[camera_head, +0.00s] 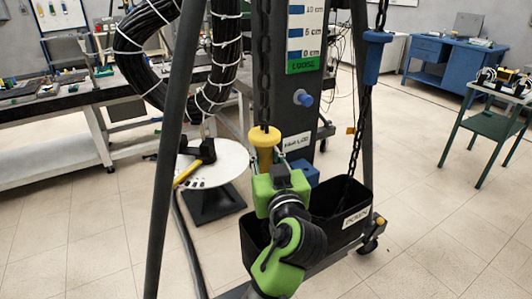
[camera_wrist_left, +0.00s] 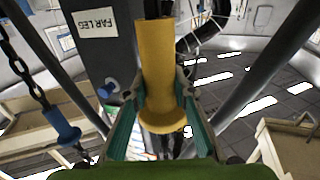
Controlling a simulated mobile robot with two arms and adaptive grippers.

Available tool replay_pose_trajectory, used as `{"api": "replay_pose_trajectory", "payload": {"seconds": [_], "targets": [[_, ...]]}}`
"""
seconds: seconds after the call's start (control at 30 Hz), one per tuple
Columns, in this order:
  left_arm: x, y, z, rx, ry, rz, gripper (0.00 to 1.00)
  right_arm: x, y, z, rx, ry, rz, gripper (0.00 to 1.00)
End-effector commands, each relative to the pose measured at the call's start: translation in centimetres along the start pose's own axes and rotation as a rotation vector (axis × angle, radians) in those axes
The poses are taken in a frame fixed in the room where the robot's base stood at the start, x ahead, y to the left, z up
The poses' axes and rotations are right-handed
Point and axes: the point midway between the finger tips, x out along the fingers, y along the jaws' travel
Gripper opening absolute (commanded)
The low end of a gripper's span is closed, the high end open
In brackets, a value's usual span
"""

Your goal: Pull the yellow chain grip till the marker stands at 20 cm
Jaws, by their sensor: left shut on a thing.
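The yellow chain grip (camera_head: 264,142) hangs upright on a dark chain (camera_head: 264,70), left of the grey column. My left gripper (camera_head: 272,170) is shut on the grip's lower part. In the left wrist view the yellow grip (camera_wrist_left: 160,80) stands between the two teal fingers of the gripper (camera_wrist_left: 160,115). The picture's top edge cuts off the higher part of the scale, and I cannot make out the marker. My right gripper is not in view.
A blue grip (camera_head: 373,57) hangs on a second chain at the right. A blue knob (camera_head: 303,97) sticks out of the column. A black bin (camera_head: 254,240) stands below, partly behind my arm. A dark frame leg (camera_head: 176,130) and a coiled cable (camera_head: 226,60) are at the left.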

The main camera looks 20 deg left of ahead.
Motion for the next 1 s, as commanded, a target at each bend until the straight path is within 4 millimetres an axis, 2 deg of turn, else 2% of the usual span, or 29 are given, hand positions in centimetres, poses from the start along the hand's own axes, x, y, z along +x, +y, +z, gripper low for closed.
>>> {"api": "replay_pose_trajectory", "payload": {"seconds": [0.03, 0.2, 0.47, 0.5, 0.57, 1.0], "targets": [[0.1, 0.0, 1.1, 0.005, -0.015, -0.003, 0.00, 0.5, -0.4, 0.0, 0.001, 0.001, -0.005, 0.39], [0.1, 0.0, 1.3, 0.005, -0.015, -0.003, 0.00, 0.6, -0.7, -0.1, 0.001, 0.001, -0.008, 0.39], [0.1, -0.1, 1.1, 0.004, -0.012, -0.003, 0.00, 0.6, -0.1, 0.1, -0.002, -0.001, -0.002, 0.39], [0.1, -0.1, 1.1, 0.004, -0.012, -0.003, 0.26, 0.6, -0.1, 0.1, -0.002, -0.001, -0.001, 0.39], [0.1, -0.1, 1.1, 0.004, -0.011, -0.003, 0.42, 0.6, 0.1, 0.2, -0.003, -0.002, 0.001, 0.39], [0.0, 0.0, 0.7, 0.001, -0.003, -0.001, 0.42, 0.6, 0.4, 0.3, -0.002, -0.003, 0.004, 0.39]]}}
